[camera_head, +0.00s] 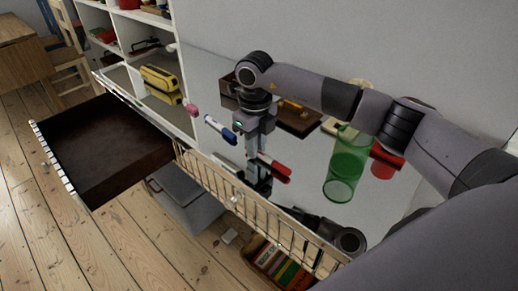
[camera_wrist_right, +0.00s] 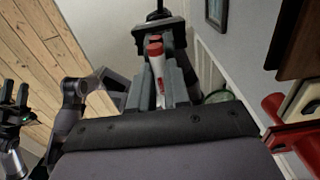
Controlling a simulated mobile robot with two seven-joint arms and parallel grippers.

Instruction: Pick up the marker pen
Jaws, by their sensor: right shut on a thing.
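The marker pen (camera_head: 274,168) is red and white. My right gripper (camera_head: 255,160) comes down from above at the middle of the glossy top and is shut on it. In the right wrist view the pen (camera_wrist_right: 156,65) lies between the two fingers, with red at both ends and a white middle. Whether it still touches the top is unclear.
A blue and white marker (camera_head: 220,130) and a pink item (camera_head: 193,111) are left of the right gripper. A green glass (camera_head: 346,164) stands to its right, with a brown tray (camera_head: 298,120) behind. A yellow case (camera_head: 160,78) and an open dark drawer (camera_head: 95,150) are at left.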

